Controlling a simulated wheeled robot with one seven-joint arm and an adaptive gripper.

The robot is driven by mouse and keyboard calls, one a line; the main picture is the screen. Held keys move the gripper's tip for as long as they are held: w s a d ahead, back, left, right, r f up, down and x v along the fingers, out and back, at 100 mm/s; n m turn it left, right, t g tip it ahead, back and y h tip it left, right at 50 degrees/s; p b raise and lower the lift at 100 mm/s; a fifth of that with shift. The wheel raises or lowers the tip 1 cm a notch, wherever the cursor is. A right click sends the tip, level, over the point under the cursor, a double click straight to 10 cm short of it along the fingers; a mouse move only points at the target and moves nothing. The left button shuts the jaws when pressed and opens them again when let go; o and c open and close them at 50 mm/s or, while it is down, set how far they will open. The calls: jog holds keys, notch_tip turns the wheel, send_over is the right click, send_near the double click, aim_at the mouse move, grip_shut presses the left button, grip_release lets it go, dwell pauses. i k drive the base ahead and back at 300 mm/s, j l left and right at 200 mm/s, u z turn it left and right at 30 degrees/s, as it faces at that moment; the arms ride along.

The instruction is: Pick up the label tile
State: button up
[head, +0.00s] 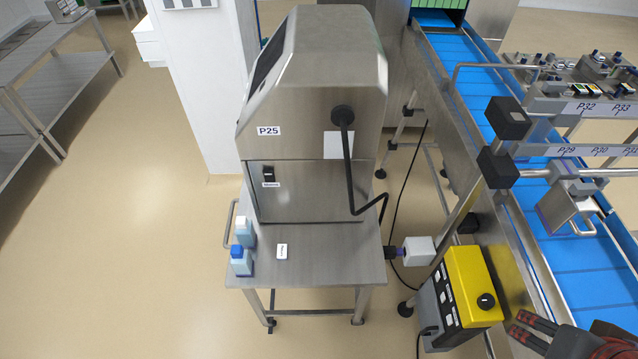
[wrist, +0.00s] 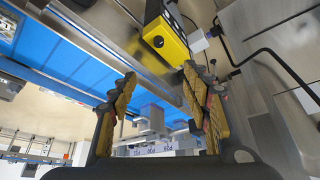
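The label tile (head: 282,251) is a small white rectangle with dark lettering. It lies flat on the steel cart top (head: 330,268), in front of the machine marked P25. My gripper (head: 518,326) is at the bottom right of the head view, far to the right of the tile and beyond the yellow control box. In the wrist view my gripper (wrist: 160,78) has its two fingers spread wide apart with nothing between them. I cannot make out the tile in the wrist view.
The yellow control box (head: 473,285) and blue conveyor (head: 580,265) are on the right.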

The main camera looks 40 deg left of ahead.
aim_at(282, 249)
jog(key=u, duration=2)
jog(key=i+l+u, duration=0.4)
jog(key=i+l, duration=0.25)
